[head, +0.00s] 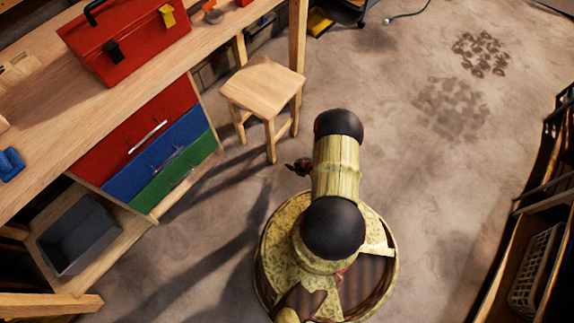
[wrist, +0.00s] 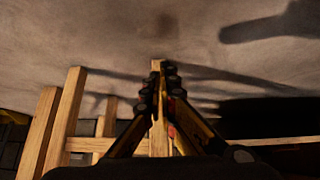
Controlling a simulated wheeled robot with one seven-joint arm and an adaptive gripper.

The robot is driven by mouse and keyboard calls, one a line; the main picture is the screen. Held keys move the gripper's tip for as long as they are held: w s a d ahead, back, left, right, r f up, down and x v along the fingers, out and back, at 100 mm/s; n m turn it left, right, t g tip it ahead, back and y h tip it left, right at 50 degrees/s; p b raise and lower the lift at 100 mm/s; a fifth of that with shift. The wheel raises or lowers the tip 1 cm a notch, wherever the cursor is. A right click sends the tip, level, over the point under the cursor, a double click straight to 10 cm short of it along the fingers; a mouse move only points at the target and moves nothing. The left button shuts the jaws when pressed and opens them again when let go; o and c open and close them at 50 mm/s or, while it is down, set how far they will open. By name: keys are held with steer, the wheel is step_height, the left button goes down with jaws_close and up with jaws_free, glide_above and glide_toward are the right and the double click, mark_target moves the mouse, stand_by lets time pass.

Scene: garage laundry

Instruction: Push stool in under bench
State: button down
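The wooden stool (head: 262,88) stands upright on the floor beside the workbench (head: 40,128), close to its front right leg. It looks mostly outside the bench's edge. My gripper (head: 298,166) shows only as a small dark part in the head view, low and just right of the stool's nearest leg. In the wrist view, my gripper's fingers (wrist: 161,80) are close together with a narrow gap. A wooden post, seemingly a stool leg (wrist: 158,135), shows in line with that gap. I cannot tell whether the fingers touch it. More wooden legs (wrist: 66,115) stand to the left.
A drawer unit with red, blue and green fronts (head: 155,150) is under the bench, left of the stool. A grey bin (head: 78,235) sits on the low shelf. A red toolbox (head: 125,40) is on the bench. Floor to the right is clear up to the shelving (head: 535,225).

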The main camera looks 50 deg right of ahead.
mark_target(274, 154)
steer(key=w, duration=0.9)
steer(key=shift+a, duration=0.2)
steer(key=shift+w, duration=0.65)
steer(key=shift+w+d+r, duration=0.1)
steer(key=shift+w, duration=0.1)
steer(key=shift+w, duration=3.1)
steer(key=s+p, duration=0.1)
steer(key=s, duration=0.7)
steer(key=shift+s, duration=0.25)
